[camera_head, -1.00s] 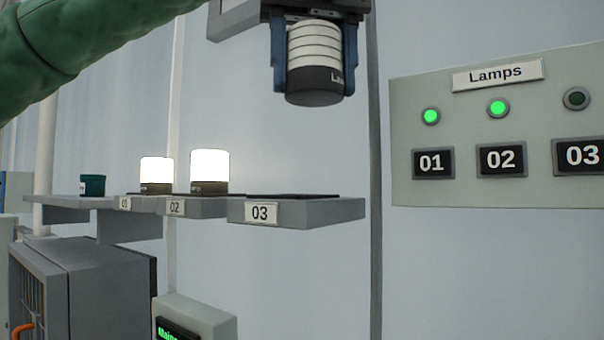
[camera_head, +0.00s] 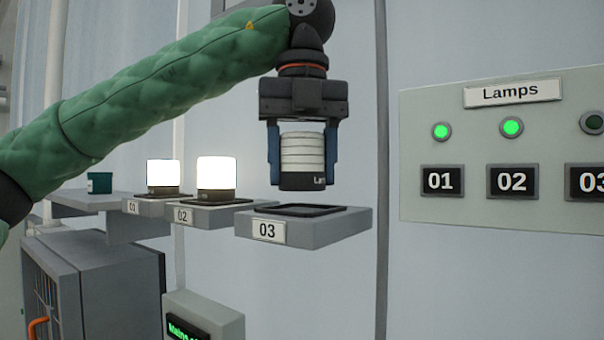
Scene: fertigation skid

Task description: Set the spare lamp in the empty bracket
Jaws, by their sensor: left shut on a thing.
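My left gripper (camera_head: 302,160) is shut on the spare lamp (camera_head: 302,155), a white ribbed cylinder with a dark base, unlit and upright. It holds the lamp above bracket 03 (camera_head: 340,226), with a small gap under the lamp's base. Bracket 03 is a grey shelf with a dark recessed seat on top, and the seat is empty. Lit lamps stand in bracket 01 (camera_head: 148,208) and bracket 02 (camera_head: 190,217); these are the lamp on 01 (camera_head: 163,174) and the lamp on 02 (camera_head: 217,174). My right gripper is not in view.
A Lamps panel (camera_head: 430,110) on the right wall has green lights over 01 and 02 and a dark light over 03. A dark green cup (camera_head: 99,183) stands on a shelf at left. A grey cabinet (camera_head: 100,285) and a display box (camera_head: 215,308) are below.

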